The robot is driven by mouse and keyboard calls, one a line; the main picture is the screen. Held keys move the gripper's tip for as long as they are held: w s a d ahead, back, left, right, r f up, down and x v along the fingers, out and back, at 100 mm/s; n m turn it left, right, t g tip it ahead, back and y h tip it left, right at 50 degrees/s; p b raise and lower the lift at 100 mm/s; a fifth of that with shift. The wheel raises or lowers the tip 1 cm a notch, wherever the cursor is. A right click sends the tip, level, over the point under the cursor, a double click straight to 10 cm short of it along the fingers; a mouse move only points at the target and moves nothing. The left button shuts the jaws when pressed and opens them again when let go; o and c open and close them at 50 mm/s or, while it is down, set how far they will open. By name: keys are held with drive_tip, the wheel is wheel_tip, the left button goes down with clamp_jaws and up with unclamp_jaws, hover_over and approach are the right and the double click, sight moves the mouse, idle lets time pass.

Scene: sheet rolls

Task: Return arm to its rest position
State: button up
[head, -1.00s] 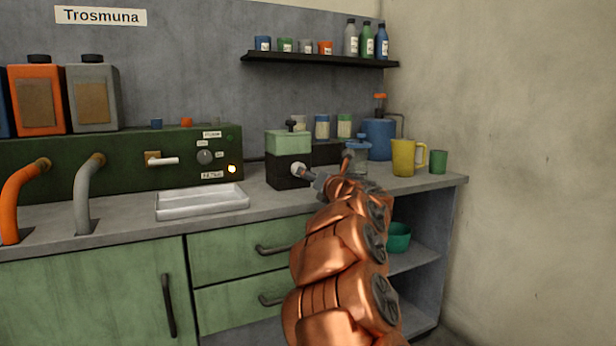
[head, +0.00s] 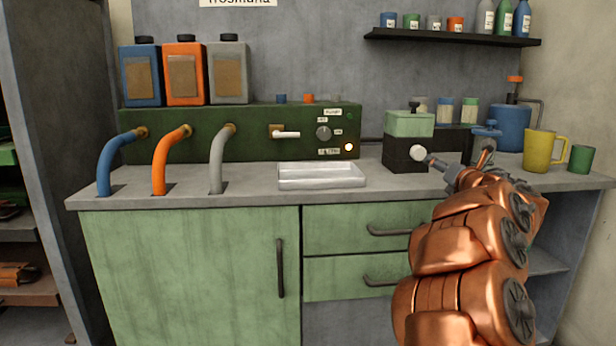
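My copper-coloured arm rises from the bottom right of the head view and reaches toward the counter's right part. My gripper (head: 453,160) is at its far end, with its two fingers spread apart and nothing seen between them. I cannot tell whether the gripper touches either one.
A grey counter (head: 250,190) runs across, with a white tray (head: 322,176) in its middle. A yellow mug (head: 538,151) and a green cup (head: 581,158) stand at the right. Blue, orange and grey pipes are at the left. A dark shelf (head: 450,37) hangs above.

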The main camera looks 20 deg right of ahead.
drive_tip(key=s+a+r+m+g+h+p, duration=0.3)
drive_tip(key=r+m+p, duration=0.5)
drive_tip(key=p, duration=0.1)
drive_tip(key=s+a+r+m+g+h+p, duration=0.3)
drive_tip(key=a+r+m+p, duration=0.1)
drive_tip(key=r+m+p, duration=0.45)
drive_tip(key=s+a+f+m+g+y+p, duration=0.25)
drive_tip(key=s+a+p, duration=0.2)
drive_tip(key=a, duration=0.35)
drive_tip(key=s+a+f+m+g+y+p, duration=0.1)
drive_tip(key=s+a+m+g+y+p, duration=0.2)
drive_tip(key=a+p, duration=0.35)
drive_tip(key=s+a+f+m+g+y+p, duration=0.25)
drive_tip(key=s+a+p, duration=0.2)
drive_tip(key=a, duration=0.35)
drive_tip(key=s+a+r+m+g+y+p, duration=0.1)
drive_tip(key=s+a+p, duration=0.7)
drive_tip(key=s+a, duration=1)
drive_tip(key=m+g+y, duration=0.1)
drive_tip(key=g+y, duration=0.1)
drive_tip(key=g, duration=0.1)
drive_tip(key=shift+s+r+g+y, duration=0.3)
drive_tip(key=shift+r+g+y, duration=0.05)
drive_tip(key=shift+g+y, duration=0.05)
